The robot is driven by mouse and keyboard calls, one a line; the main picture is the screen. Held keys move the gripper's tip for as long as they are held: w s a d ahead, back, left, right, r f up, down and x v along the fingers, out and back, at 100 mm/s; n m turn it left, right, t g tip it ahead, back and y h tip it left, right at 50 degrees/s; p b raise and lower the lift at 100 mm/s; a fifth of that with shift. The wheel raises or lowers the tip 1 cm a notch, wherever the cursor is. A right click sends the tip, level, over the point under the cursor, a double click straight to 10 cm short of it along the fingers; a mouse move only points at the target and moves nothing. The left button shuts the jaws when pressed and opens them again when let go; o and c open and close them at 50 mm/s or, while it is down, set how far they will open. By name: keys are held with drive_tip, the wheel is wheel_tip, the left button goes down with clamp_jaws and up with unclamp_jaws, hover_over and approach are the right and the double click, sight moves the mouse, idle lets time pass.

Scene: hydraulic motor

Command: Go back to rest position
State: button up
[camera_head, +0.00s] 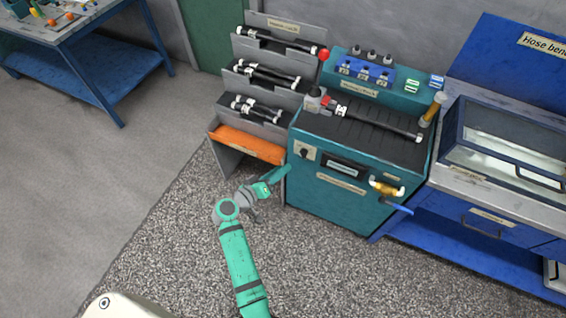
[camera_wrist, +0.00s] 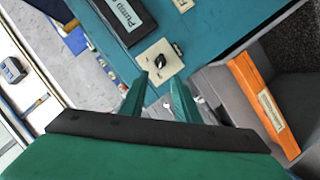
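My green arm reaches up from the bottom of the head view, and my gripper (camera_head: 280,174) is at the front left edge of the teal test bench (camera_head: 330,203). In the wrist view my gripper (camera_wrist: 160,82) shows two green fingers apart with nothing between them. A black rotary knob on a cream plate (camera_wrist: 158,62) on the bench front lies just beyond the fingertips. I cannot tell whether the fingers touch the bench.
A grey hose rack (camera_head: 268,60) with several black hoses and an orange tray (camera_head: 247,145) stands left of the bench. A red-knobbed lever (camera_head: 323,55) rises from the bench. A blue hose bench (camera_head: 470,185) stands right. The floor at left is clear.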

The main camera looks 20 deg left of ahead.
drive_tip(key=shift+s+d, duration=0.1)
drive_tip(key=shift+d, duration=0.05)
drive_tip(key=s+d+f+g+y, duration=0.1)
drive_tip(key=s+d+f+y, duration=0.3)
drive_tip(key=s, duration=0.6)
drive_tip(key=s+d+f+g+y, duration=0.1)
drive_tip(key=s+d+f+g, duration=0.1)
drive_tip(key=s+d+f, duration=0.6)
drive_tip(key=s+d+r+m+t, duration=0.1)
drive_tip(key=s+d+r+m, duration=0.1)
drive_tip(key=s+r, duration=0.3)
drive_tip(key=s+d+r+m+t, duration=0.1)
drive_tip(key=s+d+r, duration=0.3)
drive_tip(key=r, duration=0.7)
drive_tip(key=s+d+r+m+t, duration=0.2)
drive_tip(key=s+d+r+m, duration=0.1)
drive_tip(key=s+r, duration=0.5)
drive_tip(key=shift+d+r, duration=0.25)
drive_tip(key=shift+r, duration=0.3)
drive_tip(key=shift+o, duration=0.4)
drive_tip(key=shift+w+f, duration=0.1)
